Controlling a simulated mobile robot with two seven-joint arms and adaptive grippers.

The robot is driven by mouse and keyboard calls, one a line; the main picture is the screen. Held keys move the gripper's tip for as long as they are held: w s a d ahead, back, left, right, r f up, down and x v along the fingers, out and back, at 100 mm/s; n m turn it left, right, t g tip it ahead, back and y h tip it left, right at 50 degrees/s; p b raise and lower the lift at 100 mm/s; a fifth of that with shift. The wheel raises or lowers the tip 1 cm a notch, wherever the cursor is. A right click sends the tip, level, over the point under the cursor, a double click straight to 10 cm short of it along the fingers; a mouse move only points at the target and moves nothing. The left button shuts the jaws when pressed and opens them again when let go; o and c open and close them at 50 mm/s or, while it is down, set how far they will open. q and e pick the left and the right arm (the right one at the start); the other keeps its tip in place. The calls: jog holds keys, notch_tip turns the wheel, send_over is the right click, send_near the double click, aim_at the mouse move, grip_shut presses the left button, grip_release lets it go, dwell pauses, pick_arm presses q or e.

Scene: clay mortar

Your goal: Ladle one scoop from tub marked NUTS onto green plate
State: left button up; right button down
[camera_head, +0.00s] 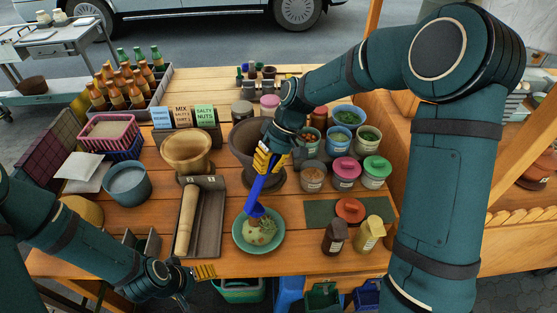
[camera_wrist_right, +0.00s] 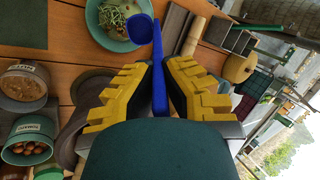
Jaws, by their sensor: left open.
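My right gripper (camera_head: 266,161) is shut on the handle of a blue ladle (camera_head: 257,190). In the right wrist view, the ladle (camera_wrist_right: 158,75) stands between the yellow fingers, and its bowl looks empty. The bowl is over the green plate (camera_head: 237,238), which holds greens and pale food; the plate also shows in the right wrist view (camera_wrist_right: 95,35). A grey tub of brown bits (camera_head: 313,179), whose small label seems to read NUTS, stands right of the plate; it also shows in the right wrist view (camera_wrist_right: 45,105). My left gripper (camera_head: 208,271) is open and empty at the table's front edge.
A stone mortar (camera_head: 245,140) stands behind the ladle. A tray with a rolling pin (camera_head: 187,220) lies left of the plate. Several tubs and lidded jars (camera_head: 345,172) crowd the right. Two small bottles (camera_head: 335,237) stand right of the plate.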

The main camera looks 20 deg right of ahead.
jog(key=s+a+t+h+p, duration=0.1)
jog(key=s+a+h, duration=0.1)
jog(key=a+h, duration=0.4)
jog(key=shift+s+a+f+t+p, duration=0.2)
jog(key=shift+s+a+t+p, duration=0.15)
jog(key=shift+a, duration=1.05)
